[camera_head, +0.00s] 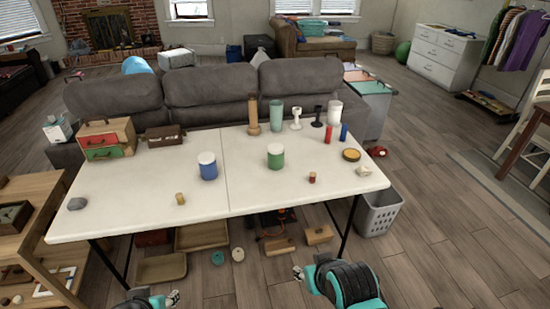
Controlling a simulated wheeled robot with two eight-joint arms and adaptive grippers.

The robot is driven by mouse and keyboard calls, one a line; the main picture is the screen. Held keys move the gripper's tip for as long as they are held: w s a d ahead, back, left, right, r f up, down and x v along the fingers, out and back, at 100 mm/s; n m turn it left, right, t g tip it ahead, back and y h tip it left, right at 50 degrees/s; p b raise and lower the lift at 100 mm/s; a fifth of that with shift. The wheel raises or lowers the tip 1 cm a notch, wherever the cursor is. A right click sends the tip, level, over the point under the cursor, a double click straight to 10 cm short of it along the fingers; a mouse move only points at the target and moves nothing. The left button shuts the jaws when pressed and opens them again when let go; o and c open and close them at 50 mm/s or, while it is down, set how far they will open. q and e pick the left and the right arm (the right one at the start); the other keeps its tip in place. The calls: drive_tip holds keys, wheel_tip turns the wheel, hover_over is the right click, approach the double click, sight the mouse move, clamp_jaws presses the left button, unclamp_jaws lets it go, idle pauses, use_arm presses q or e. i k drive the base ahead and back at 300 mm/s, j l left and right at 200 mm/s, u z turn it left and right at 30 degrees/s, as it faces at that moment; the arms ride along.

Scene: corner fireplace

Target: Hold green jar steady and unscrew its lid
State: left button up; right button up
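The green jar (275,159) stands upright on the white table, right of its middle seam. Its body is green and its white lid (275,148) sits on top. A similar blue jar (208,169) with a white lid stands to its left. My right arm shows at the bottom edge, with a small silver part (298,272) at its inner side that may be its gripper. My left arm is mostly cut off at the bottom edge, with a similar silver part (173,298). Both are below the table's front edge, apart from the jar. Their fingers cannot be made out.
The white table (130,205) has free room around the green jar. Candlesticks and cups, including a green cup (276,115), stand behind it. A small brown-red piece (312,177) and a cork-like piece (180,198) lie near the front. A grey sofa (205,90) is behind.

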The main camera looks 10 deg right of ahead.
sight(275, 163)
drive_tip(key=i+l, duration=1.2)
